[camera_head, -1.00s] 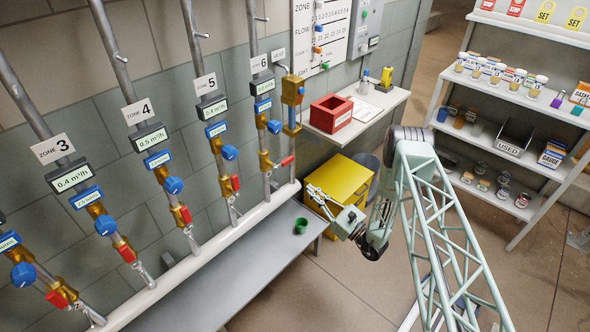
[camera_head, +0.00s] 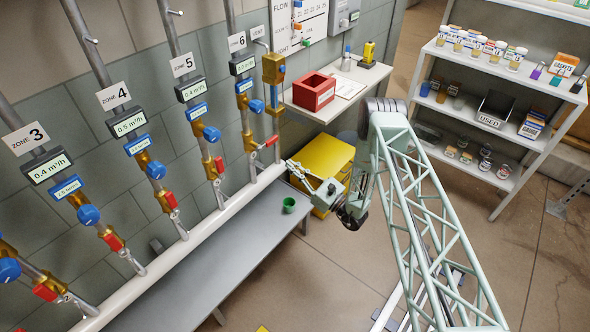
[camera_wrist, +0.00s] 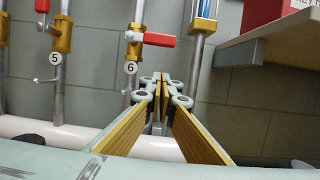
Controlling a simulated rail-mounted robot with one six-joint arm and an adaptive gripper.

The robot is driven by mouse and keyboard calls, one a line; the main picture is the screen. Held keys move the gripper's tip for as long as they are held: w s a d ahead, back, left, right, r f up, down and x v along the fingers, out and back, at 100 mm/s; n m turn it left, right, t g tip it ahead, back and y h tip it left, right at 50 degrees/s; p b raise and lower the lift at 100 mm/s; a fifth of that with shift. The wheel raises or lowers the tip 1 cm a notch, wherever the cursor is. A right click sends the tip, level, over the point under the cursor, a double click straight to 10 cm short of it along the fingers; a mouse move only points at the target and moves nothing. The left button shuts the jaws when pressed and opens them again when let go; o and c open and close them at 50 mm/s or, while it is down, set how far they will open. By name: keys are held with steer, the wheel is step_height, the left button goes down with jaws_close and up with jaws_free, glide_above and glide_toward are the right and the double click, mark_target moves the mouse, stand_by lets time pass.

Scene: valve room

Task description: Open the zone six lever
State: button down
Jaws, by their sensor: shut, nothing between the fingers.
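The zone six lever (camera_head: 270,141) is red and sits on a brass valve low on the pipe under the "6" sign (camera_head: 237,42). In the wrist view the red lever (camera_wrist: 158,39) points right, crosswise to its upright pipe, above the round "6" tag (camera_wrist: 130,68). My gripper (camera_head: 290,164) is below and right of the lever in the head view. In the wrist view its fingertips (camera_wrist: 158,85) are together with nothing between them. They appear below the lever, with a gap in the picture; I cannot tell the depth gap.
The zone five lever (camera_head: 219,164) lies along its pipe. A brass-topped vent pipe (camera_head: 274,70) stands right of zone six. A white shelf (camera_wrist: 225,48) juts out at the right. A grey bench (camera_head: 215,262) with a green cup (camera_head: 289,204) and a yellow cabinet (camera_head: 325,160) are below.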

mark_target(268, 143)
steer(key=w+a+r+b, duration=0.1)
steer(key=w+a+r, duration=0.3)
steer(key=a+r, duration=0.1)
steer(key=shift+r, duration=0.3)
stand_by(0.4)
steer(key=shift+w+d+r+b, duration=0.1)
steer(key=shift+w+d+b, duration=0.1)
steer(key=shift+b, duration=0.1)
stand_by(0.4)
steer(key=shift+a+r+n, duration=0.1)
steer(key=shift+n, duration=0.2)
